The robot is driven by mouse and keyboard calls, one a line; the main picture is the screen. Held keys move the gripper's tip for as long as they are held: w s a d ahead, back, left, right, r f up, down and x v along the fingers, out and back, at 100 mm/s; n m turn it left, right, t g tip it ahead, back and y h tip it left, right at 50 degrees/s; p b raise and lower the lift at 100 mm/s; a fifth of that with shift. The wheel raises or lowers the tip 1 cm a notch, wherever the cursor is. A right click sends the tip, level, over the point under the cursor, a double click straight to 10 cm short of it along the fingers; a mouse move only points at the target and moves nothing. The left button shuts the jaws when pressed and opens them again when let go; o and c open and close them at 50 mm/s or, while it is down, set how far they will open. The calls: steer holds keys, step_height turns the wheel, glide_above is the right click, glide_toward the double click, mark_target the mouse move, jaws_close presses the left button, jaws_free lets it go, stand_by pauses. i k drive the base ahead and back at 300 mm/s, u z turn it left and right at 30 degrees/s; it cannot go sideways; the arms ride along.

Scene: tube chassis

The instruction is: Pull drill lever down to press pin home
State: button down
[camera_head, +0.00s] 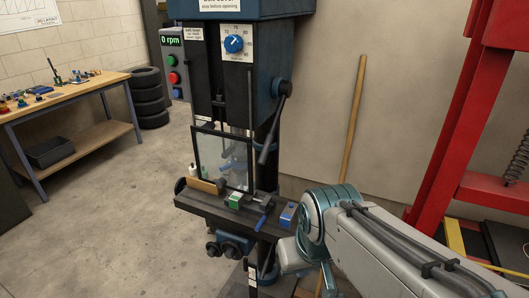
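The drill press (222,60) stands in the middle, with a dark blue head. Its black lever (273,125) is on the right side of the head, slanting from a round knob at the top right to a thicker end at the lower left. A clear guard (215,160) with a black frame hangs in front of the spindle area. The drill table (215,207) carries a dark vise with a green block (236,201). I cannot make out the pin. My arm comes in from the lower right, below and right of the lever, apart from it. My gripper's fingers do not show.
A control box (174,65) reads 0 rpm. A blue block (287,214) sits at the table's right end. A wooden pole (354,125) leans on the wall; a red frame (460,110) stands right. A workbench (75,100) and stacked tyres (148,97) are left. The left floor is clear.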

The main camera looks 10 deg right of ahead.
mark_target(285, 88)
steer(key=u, duration=0.05)
steer(key=k, duration=0.1)
steer(key=u, duration=1.8)
steer(key=i, duration=1.25)
steer(key=z, duration=2.5)
